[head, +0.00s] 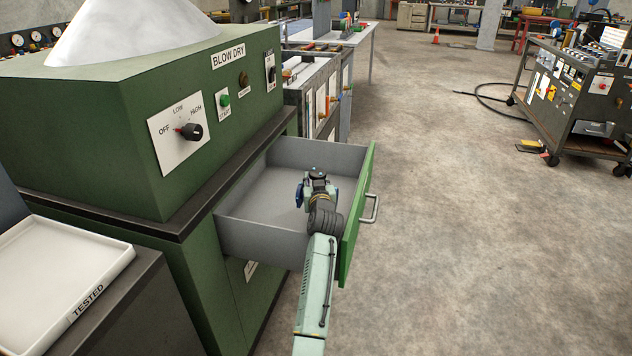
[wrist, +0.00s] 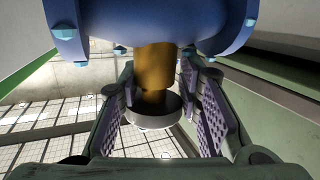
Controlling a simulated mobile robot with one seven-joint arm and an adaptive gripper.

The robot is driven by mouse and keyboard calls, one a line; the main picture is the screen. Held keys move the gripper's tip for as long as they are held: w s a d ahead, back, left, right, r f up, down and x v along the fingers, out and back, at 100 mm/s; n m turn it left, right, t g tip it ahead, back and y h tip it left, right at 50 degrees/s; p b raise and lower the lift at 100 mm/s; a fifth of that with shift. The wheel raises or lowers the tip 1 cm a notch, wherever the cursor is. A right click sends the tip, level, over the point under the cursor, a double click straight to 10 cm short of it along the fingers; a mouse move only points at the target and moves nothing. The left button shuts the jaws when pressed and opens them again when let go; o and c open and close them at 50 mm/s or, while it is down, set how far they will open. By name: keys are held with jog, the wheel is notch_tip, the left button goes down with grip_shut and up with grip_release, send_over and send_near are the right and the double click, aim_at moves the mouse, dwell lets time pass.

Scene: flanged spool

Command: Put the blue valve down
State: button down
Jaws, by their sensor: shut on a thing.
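The blue valve (wrist: 150,22) fills the top of the wrist view, with bolted flanges, a brass-coloured neck and a dark grey disc below it. My gripper (wrist: 158,98) is shut on the valve, its ridged pads on either side of the neck and disc. In the head view my gripper (head: 317,180) points into the open drawer (head: 245,236). Only small blue parts of the valve (head: 299,196) show beside it; the rest is hidden by my gripper. I cannot tell whether the valve touches the drawer floor.
The drawer's green front (head: 357,215) with its handle stands close to the right of my arm. The green blow-dry cabinet (head: 110,140) rises on the left. A white tray (head: 62,265) marked TESTED lies at the lower left.

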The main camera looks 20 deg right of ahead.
jog(key=c, duration=1.6)
grip_release()
jog(key=shift+f, duration=0.25)
jog(key=o, duration=0.4)
jog(key=shift+s, duration=0.1)
jog(key=shift+o, duration=0.2)
jog(key=shift+r, duration=0.15)
